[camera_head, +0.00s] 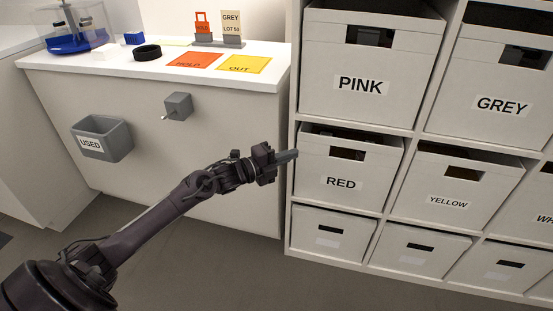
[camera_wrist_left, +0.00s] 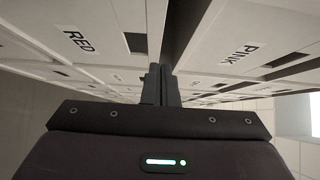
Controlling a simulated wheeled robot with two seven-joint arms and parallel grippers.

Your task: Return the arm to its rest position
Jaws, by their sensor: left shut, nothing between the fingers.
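My left gripper (camera_head: 287,156) reaches in from the lower left in the head view. Its fingers are shut with nothing between them. They point right, in front of the shelf edge beside the RED bin (camera_head: 342,172). In the left wrist view the closed fingers (camera_wrist_left: 161,84) point toward the shelf, with the RED bin (camera_wrist_left: 84,31) on the left and the PINK bin (camera_wrist_left: 240,42) on the right. I cannot tell whether the fingertips touch the shelf. My right gripper is not in view.
The GREY bin (camera_head: 497,95) and YELLOW bin (camera_head: 453,190) fill nearby shelf cells. A white counter (camera_head: 120,66) at upper left holds an orange HOLD mat (camera_head: 196,61) and yellow OUT mat (camera_head: 244,64). A USED bin (camera_head: 103,141) hangs on its front. Floor (camera_head: 215,260) is clear.

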